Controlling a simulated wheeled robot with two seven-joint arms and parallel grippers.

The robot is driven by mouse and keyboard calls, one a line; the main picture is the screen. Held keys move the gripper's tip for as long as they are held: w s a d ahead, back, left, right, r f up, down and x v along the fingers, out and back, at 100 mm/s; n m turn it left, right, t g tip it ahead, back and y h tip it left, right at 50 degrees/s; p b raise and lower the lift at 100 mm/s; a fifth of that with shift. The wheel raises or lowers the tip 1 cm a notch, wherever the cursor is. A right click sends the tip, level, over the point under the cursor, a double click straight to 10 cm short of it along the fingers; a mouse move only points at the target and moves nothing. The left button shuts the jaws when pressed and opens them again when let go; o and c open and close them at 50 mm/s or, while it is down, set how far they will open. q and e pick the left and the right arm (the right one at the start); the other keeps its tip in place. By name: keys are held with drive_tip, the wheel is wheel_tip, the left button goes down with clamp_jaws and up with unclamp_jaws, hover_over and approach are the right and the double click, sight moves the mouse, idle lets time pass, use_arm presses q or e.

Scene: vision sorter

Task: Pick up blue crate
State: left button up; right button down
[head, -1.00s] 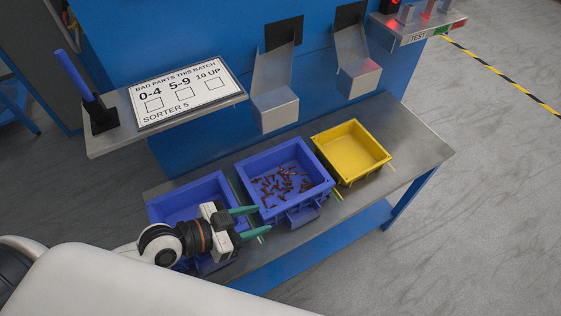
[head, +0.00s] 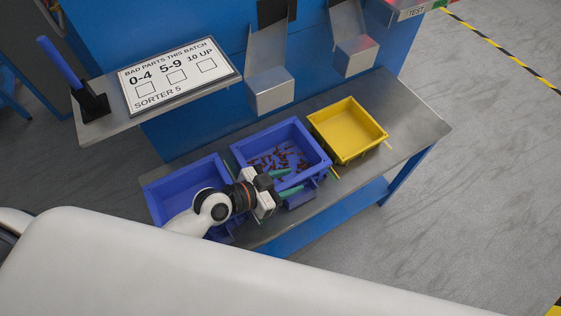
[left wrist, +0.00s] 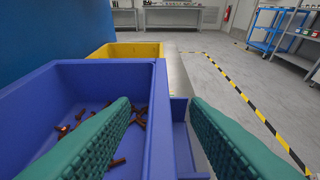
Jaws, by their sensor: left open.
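Two blue crates stand on the metal bench. The middle blue crate (head: 310,140) holds many small reddish-brown parts; it also shows in the left wrist view (left wrist: 110,68). The left blue crate (head: 187,180) is partly hidden by my arm, and its visible inside looks empty. My left gripper (head: 283,183) is open, with green fingers at the near wall of the middle crate. In the left wrist view my left gripper (left wrist: 160,125) has one finger over the crate's inside and one outside, with the wall between them. I cannot tell whether they touch it. My right gripper is not in view.
A yellow crate (head: 348,108) stands to the right of the middle crate, its visible inside empty. Metal chutes (head: 268,92) hang behind the crates. A shelf with a sign (head: 178,75) is at upper left. The bench's right end (head: 425,125) is clear.

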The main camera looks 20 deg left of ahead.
use_arm(q)
drive_tip(key=shift+x, duration=0.75)
clamp_jaws()
drive_tip(key=shift+r, duration=0.1)
idle(0.8)
